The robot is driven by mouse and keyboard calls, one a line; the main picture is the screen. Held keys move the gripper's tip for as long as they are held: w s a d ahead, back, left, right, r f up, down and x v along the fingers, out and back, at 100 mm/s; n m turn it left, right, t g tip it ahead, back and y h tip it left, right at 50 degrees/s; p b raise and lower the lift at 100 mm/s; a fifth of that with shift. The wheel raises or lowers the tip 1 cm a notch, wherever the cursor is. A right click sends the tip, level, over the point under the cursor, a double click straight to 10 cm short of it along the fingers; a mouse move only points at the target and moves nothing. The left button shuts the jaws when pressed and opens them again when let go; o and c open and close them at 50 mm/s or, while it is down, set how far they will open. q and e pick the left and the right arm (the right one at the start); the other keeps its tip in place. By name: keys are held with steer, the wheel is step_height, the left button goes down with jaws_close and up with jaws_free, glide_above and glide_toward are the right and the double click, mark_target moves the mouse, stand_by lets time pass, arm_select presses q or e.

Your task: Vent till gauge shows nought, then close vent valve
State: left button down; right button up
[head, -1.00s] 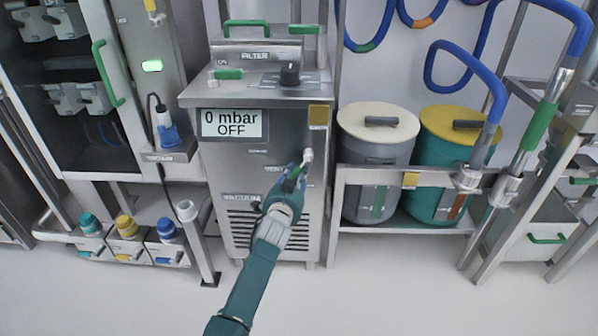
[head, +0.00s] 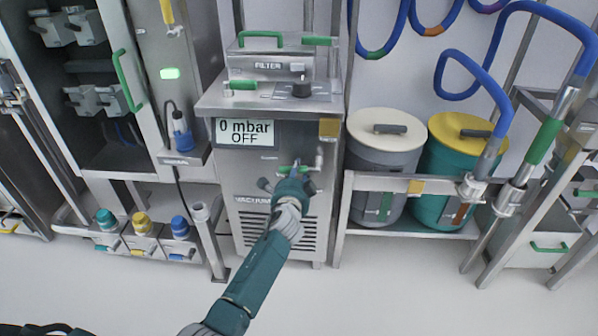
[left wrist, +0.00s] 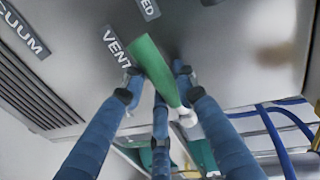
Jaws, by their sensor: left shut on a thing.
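The gauge display (head: 246,133) on the front of the steel vacuum unit (head: 285,106) reads "0 mbar OFF". The vent valve's green lever (head: 291,169) is below it, lying close to level, with its silver end (head: 318,161) to the right. My left gripper (head: 294,175) is at the lever and partly hides it. In the left wrist view the green lever (left wrist: 155,68) lies between the blue fingers of my left gripper (left wrist: 158,82), which are shut on it, beside the VENT label (left wrist: 116,47). My right gripper is not in view.
A grey drum (head: 384,155) and a yellow-lidded green drum (head: 441,160) stand on a rack at right. Small coloured-cap containers (head: 143,235) stand at left. The front floor is clear.

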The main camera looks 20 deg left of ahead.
arm_select(q)
steer(key=shift+a+r+m+y, duration=0.1)
steer(key=shift+r+m+y, duration=0.25)
steer(key=shift+m, duration=0.15)
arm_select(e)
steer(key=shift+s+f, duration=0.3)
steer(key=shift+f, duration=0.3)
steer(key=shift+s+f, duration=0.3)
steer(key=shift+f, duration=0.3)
arm_select(q)
steer(key=c, duration=1.4)
jaws_free()
steer(key=shift+o, duration=0.2)
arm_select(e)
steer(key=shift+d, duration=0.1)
arm_select(q)
steer(key=shift+s, duration=0.1)
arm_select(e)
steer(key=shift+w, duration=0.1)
arm_select(q)
steer(key=v, duration=1.2)
steer(key=shift+r, duration=0.2)
steer(key=shift+f, duration=0.1)
